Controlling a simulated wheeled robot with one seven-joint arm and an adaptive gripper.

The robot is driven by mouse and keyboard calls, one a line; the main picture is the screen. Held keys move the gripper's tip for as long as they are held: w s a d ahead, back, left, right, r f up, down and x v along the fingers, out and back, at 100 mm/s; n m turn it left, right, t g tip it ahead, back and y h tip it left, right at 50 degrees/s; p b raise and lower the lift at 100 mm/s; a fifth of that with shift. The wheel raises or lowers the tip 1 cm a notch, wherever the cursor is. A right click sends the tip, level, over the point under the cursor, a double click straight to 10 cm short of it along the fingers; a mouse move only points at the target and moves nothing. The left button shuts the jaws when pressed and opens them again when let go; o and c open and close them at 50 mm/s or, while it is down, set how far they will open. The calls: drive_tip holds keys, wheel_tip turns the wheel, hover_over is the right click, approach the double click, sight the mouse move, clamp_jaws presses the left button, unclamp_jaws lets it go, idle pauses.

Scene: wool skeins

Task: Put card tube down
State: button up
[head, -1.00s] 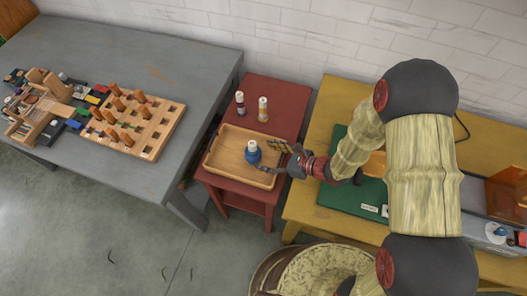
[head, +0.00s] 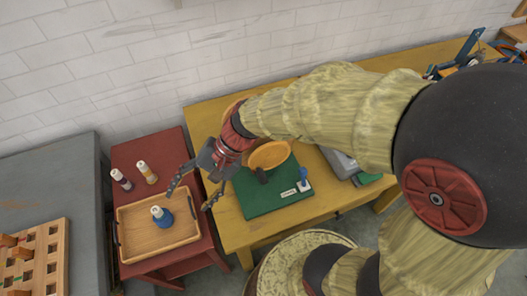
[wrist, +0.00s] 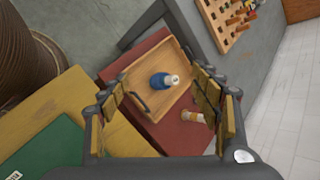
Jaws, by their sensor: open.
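A card tube with blue wool around it and a pale top (head: 162,217) stands in the wooden tray (head: 137,243). It also shows inside the tray in the wrist view (wrist: 161,81). My gripper (head: 194,193) is open and empty, above and to the right of the tray in the head view. Its two fingers are spread wide and apart from the tube. In the wrist view the tube shows between the fingers, farther away.
Two more pale-topped tubes, one dark (head: 121,180) and one yellowish (head: 148,173), stand behind the tray on the red table (head: 125,152). A yellow bench (head: 232,232) with a green mat (head: 262,203) and an orange bowl (head: 270,154) is at right. A grey table (head: 60,180) is at left.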

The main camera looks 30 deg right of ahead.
drive_tip(key=s+d+r+n+t+h, duration=0.2)
drive_tip(key=d+r, duration=0.4)
drive_tip(key=d, duration=0.4)
drive_tip(key=s+d+r+n+t+h, duration=0.3)
drive_tip(key=d+r+h, duration=0.3)
drive_tip(key=d, duration=0.4)
drive_tip(key=shift+s+d+r+n+t, duration=0.25)
drive_tip(key=shift+d+n+t, duration=0.15)
drive_tip(key=shift+n, duration=0.5)
drive_tip(key=shift+a, duration=0.1)
